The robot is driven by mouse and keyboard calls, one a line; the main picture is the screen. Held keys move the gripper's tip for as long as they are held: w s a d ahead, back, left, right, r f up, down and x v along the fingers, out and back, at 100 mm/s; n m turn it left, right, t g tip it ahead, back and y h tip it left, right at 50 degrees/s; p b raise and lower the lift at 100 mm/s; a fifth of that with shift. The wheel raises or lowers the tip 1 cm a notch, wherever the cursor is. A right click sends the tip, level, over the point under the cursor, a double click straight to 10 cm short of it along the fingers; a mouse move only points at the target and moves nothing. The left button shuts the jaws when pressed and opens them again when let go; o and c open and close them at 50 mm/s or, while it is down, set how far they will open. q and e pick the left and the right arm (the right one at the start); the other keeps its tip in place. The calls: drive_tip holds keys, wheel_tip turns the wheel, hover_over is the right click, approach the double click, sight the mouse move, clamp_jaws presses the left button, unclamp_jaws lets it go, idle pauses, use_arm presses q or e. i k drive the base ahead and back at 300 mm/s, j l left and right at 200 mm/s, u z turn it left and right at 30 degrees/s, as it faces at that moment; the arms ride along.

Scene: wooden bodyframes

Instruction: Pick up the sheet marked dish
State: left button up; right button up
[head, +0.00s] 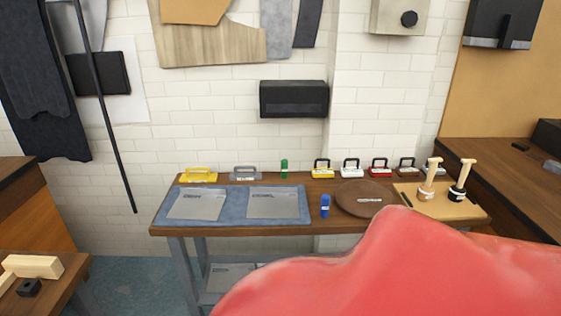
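Two grey sheets lie flat on a blue-grey mat (236,206) on the workbench. The left sheet (198,206) has small dark lettering at its upper left that may read "dish", but it is too small to be sure. The right sheet (274,206) has a different-looking word, also hard to read. Another grey sheet (230,280) with lettering lies on the bench's lower shelf, partly hidden. Neither of my grippers shows in the head view.
A large smooth red shape (420,270) fills the lower right foreground and hides part of the bench. A brown round board (366,199), a blue bottle (325,205) and a tray (440,207) with two wooden-handled tools stand right of the mat. Several handled items line the back.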

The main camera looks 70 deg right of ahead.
sight(192, 203)
drive_tip(key=z, duration=1.9)
